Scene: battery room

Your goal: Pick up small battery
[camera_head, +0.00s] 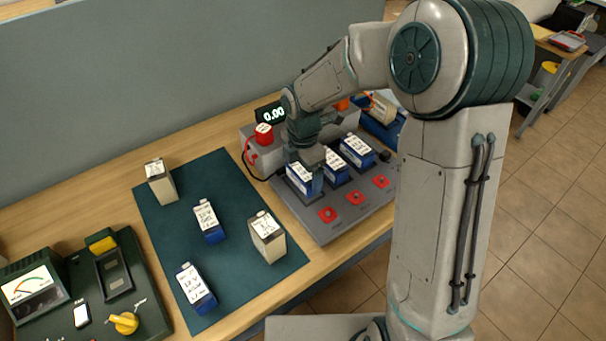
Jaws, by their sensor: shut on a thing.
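My gripper (307,158) is over the grey charging station and shut on the top of a blue-and-white battery (302,183) at the station's left bay. I cannot tell whether this battery is seated or slightly lifted. Two more blue-and-white batteries (336,170) (357,151) stand in the bays to its right. On the dark green mat are two blue-and-white batteries (208,221) (195,288) and two taller beige ones (161,183) (267,238). Which one counts as small is not clearly marked.
The charging station (320,228) has red buttons in front and a display (270,114) behind. The mat (238,180) has bare room between batteries. A grey partition stands behind the wooden table.

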